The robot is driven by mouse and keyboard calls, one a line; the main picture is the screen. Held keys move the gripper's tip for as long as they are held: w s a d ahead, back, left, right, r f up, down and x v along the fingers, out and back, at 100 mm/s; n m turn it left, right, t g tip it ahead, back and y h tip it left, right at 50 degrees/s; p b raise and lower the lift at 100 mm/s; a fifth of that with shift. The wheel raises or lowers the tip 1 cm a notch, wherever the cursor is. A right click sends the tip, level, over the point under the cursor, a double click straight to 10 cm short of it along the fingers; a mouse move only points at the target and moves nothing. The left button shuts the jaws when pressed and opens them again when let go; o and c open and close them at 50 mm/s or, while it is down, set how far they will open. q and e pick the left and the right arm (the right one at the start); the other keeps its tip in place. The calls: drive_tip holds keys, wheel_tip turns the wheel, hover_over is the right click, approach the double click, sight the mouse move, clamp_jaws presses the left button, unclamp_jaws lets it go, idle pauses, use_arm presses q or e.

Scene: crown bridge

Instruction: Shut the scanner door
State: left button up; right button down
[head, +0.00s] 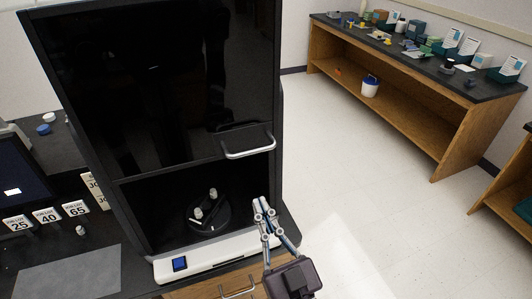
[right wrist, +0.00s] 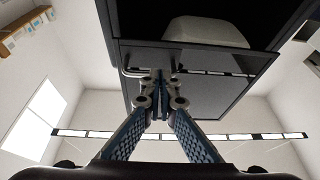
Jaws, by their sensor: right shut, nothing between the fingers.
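The scanner (head: 135,215) is a tall black cabinet with a pale front base. Its dark glossy door (head: 165,85) is partly raised, leaving a gap below. The silver door handle (head: 250,152) is near the door's lower right. In the gap, small pale pieces stand on a round black turntable (head: 212,218). My right gripper (head: 264,204) is shut and empty, below the handle near the gap's right side. In the right wrist view its fingertips (right wrist: 160,76) overlap the handle (right wrist: 130,73); I cannot tell whether they touch. My left gripper is out of view.
A dark counter (head: 85,240) on the left holds number cards (head: 46,215), a screen (head: 20,175) and a grey mat (head: 68,272). A wooden bench (head: 400,105) with many small items stands at the back right. The floor between is clear.

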wheel_tip(320, 180, up, 8)
drive_tip(key=s+d+m+t, duration=0.1)
drive_tip(key=s+d+t, duration=0.1)
wheel_tip(320, 180, up, 5)
drive_tip(key=p, duration=0.5)
hover_over(254, 153)
drive_tip(key=s, duration=0.3)
drive_tip(key=f, duration=0.1)
drive_tip(key=w+f, duration=0.1)
drive_tip(key=f, duration=0.1)
drive_tip(key=shift+f, duration=0.25)
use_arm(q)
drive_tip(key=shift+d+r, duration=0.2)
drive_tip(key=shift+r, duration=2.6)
use_arm(e)
drive_tip(key=shift+f, duration=0.55)
